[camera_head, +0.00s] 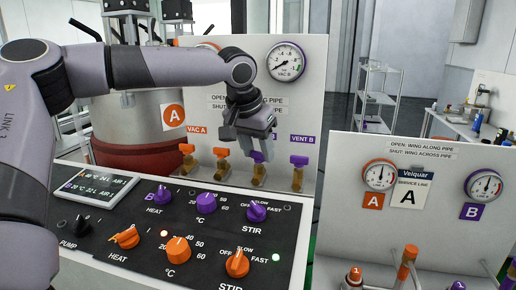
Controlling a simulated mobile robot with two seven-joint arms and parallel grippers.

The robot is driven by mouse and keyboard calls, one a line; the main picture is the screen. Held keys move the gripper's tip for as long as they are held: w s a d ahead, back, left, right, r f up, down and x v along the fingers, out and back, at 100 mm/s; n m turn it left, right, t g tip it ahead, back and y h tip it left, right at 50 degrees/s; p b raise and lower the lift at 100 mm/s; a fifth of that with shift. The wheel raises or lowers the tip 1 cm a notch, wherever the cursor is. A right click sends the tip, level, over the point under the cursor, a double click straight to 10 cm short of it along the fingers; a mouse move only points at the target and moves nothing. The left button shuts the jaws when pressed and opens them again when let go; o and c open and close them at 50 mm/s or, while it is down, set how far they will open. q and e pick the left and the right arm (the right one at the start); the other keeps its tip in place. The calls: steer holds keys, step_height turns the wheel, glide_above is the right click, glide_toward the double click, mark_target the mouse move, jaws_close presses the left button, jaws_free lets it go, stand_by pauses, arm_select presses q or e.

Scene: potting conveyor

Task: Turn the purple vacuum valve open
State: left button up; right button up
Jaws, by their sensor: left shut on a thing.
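The purple vacuum valve (258,157) is on the panel at the back, in a row of brass valves. Its purple wing shows just under the fingers of my left gripper (252,147). My left gripper points down and is shut on the wing, hiding its upper part and the label above it. How far the wing is turned cannot be made out. The vacuum gauge (286,62) is above and to the right, with a white dial. My right gripper is not in view.
An orange valve (187,150) and a second orange valve (221,154) stand to the left, and the valve under VENT B (299,162) stands close on the right. The black control panel (140,212) with raised knobs lies in front. A service panel (440,235) stands at the right.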

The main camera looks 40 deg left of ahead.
arm_select(q)
steer(key=m+h, duration=0.1)
steer(key=m, duration=0.1)
steer(key=m+h, duration=0.1)
steer(key=m, duration=0.1)
steer(key=m+h, duration=0.1)
steer(key=m, duration=0.2)
steer(key=shift+a, duration=0.25)
steer(key=m+g+h, duration=0.1)
steer(key=m, duration=0.2)
steer(key=shift+w+m, duration=0.15)
steer(key=shift+m, duration=0.25)
steer(key=shift+a+m+g+h, duration=0.1)
steer(key=shift+m+g+h, duration=0.4)
steer(key=shift+m, duration=1.2)
steer(key=o, duration=1.1)
steer(key=shift+c, duration=0.2)
steer(key=v, duration=0.7)
steer(key=shift+r, duration=0.15)
